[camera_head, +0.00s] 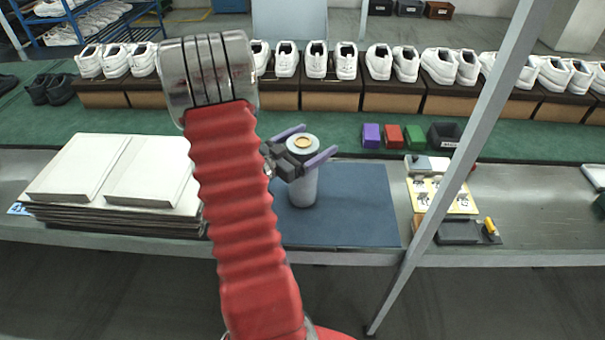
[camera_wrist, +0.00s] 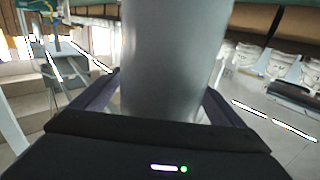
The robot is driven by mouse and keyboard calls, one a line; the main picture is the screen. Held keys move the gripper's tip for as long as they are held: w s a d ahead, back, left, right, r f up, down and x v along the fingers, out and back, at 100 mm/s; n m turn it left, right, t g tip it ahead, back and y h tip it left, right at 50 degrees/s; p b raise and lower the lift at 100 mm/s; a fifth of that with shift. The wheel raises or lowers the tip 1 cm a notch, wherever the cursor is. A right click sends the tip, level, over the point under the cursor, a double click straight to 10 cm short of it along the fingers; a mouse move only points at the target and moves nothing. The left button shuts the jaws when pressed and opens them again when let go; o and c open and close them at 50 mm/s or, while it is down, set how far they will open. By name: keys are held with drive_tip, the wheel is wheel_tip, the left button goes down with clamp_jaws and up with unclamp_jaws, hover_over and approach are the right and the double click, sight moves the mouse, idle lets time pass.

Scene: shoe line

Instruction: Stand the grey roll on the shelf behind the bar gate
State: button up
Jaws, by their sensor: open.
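The grey roll (camera_head: 299,190) stands upright on a blue mat (camera_head: 358,215) on the metal bench. Its top shows a tan ring around the core. My gripper (camera_head: 320,138) is open, with one purple finger on each side of the roll's upper part. In the wrist view the roll (camera_wrist: 172,55) fills the middle between the two fingers (camera_wrist: 163,82). I cannot tell whether either finger touches it. The roll's base is hidden in the wrist view. I cannot clearly make out the shelf or the bar gate in either view.
A stack of white boards (camera_head: 110,175) lies left of the mat. Purple, red, green and black bins (camera_head: 415,137) stand behind right. White shoes on boxes line the green belt (camera_head: 120,118).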

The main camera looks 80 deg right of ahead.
drive_tip(key=shift+s+d, duration=0.2)
drive_tip(key=shift+d, duration=0.05)
drive_tip(key=shift+c, duration=0.3)
drive_tip(key=c, duration=2.1)
drive_tip(key=shift+o, duration=0.2)
drive_tip(key=shift+r, duration=0.2)
drive_tip(key=shift+r, duration=4.85)
drive_tip(key=shift+w, duration=0.1)
